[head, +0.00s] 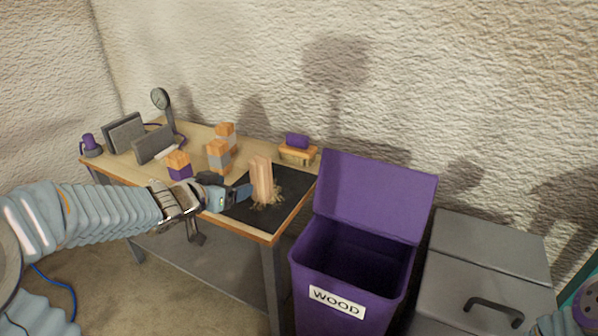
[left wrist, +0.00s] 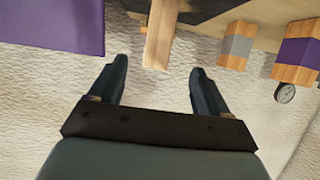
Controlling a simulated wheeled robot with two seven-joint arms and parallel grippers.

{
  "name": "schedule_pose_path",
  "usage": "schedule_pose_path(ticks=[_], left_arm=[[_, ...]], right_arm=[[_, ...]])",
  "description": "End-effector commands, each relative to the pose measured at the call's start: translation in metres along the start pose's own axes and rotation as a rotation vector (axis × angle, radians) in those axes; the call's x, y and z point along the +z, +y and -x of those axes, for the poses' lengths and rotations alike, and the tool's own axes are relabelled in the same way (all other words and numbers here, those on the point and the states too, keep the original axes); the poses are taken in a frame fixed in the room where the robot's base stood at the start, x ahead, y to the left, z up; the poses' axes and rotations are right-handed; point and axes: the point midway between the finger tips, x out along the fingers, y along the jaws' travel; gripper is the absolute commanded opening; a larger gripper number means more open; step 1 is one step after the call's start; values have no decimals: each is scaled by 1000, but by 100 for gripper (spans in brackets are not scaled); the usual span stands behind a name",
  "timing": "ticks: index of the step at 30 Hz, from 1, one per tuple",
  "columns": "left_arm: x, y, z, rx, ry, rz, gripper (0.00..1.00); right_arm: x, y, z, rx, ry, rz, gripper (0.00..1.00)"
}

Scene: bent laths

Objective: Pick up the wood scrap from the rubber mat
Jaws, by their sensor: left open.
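The wood scrap (head: 262,180) is a pale piece of lath standing upright on the black rubber mat (head: 292,187), with shavings around its foot. My left gripper (head: 247,192) is open just left of the scrap in the head view. In the left wrist view the scrap (left wrist: 159,35) reaches in from the top edge, its end in line with the gap between the open fingertips (left wrist: 158,68). Nothing is held. I cannot tell whether a finger touches the scrap. My right gripper is not in view.
Orange-topped blocks (head: 218,155) stand left of the mat, with grey plates (head: 153,144) and a dial gauge (head: 161,100) behind. A purple open-lidded WOOD bin (head: 337,300) and a closed grey bin (head: 490,250) stand right of the table.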

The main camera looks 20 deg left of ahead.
Motion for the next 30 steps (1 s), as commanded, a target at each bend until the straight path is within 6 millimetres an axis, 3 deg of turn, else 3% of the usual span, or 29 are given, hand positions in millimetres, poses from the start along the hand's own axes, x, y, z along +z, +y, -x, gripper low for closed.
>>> schedule_pose_path(ticks=[4, 12, 30], left_arm=[[-3, -5, -8, -10, 12, -13, 78], [-3, -4, -64, -7, 12, -13, 78], [-7, -2, -132, -8, 13, -12, 78]], right_arm=[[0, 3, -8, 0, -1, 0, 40], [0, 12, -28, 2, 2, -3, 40], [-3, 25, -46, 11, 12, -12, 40]])
